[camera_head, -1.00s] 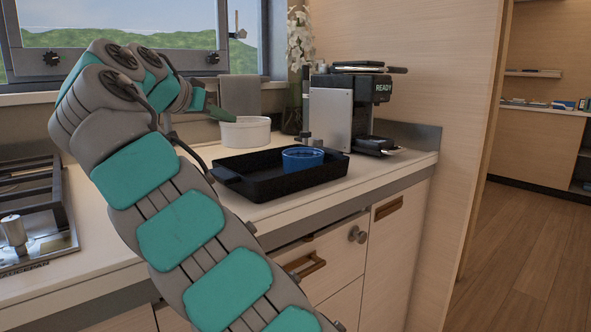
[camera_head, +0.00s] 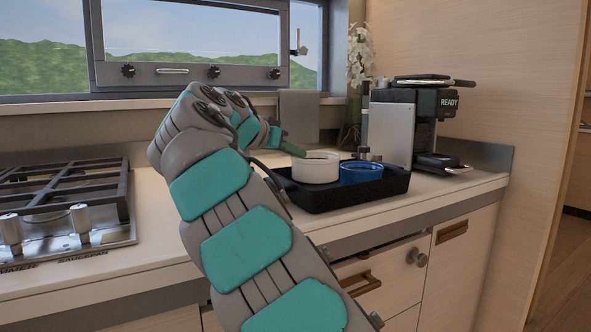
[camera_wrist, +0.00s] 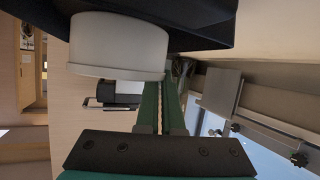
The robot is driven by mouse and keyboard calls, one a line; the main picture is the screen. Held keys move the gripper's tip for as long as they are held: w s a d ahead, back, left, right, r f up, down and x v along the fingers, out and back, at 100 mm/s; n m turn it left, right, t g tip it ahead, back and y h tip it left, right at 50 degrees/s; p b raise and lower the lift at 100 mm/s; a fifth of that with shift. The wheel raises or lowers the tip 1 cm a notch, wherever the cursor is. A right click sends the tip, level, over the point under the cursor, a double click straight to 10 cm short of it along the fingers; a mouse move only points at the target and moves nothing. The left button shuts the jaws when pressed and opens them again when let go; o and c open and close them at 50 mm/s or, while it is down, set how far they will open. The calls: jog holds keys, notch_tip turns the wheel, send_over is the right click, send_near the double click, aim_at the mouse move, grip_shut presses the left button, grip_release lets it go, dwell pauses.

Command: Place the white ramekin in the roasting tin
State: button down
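The white ramekin (camera_head: 316,170) is upright over the left part of the black roasting tin (camera_head: 335,197), beside the blue ramekin (camera_head: 361,172). I cannot tell whether its base touches the tin floor. My gripper (camera_head: 322,155) reaches it from the left, with the green fingers at its rim. In the wrist view the white ramekin (camera_wrist: 118,45) is at the fingertips, in front of the dark tin (camera_wrist: 215,35). The fingers (camera_wrist: 163,82) are close together with a thin gap, shut on its rim; the ramekin hides part of the tips.
The coffee machine (camera_head: 410,125) stands behind and right of the tin. A flower vase (camera_head: 350,135) and a hanging towel (camera_head: 299,118) are behind. The gas hob (camera_head: 65,205) is at left. The counter (camera_head: 155,225) between hob and tin is clear.

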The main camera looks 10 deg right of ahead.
aim_at(294, 166)
jog(key=shift+s+f, duration=0.1)
jog(key=shift+f, duration=1.7)
jog(key=shift+f+b, duration=0.1)
jog(key=shift+b, duration=0.2)
jog(key=shift+f, duration=0.1)
jog(key=c, duration=1.1)
grip_release()
jog(key=shift+o, duration=0.2)
jog(key=shift+r, duration=0.2)
jog(key=shift+a+r, duration=0.1)
jog(key=shift+a, duration=0.05)
jog(key=v, duration=1.1)
jog(key=shift+s+a, duration=0.2)
jog(key=shift+s, duration=0.05)
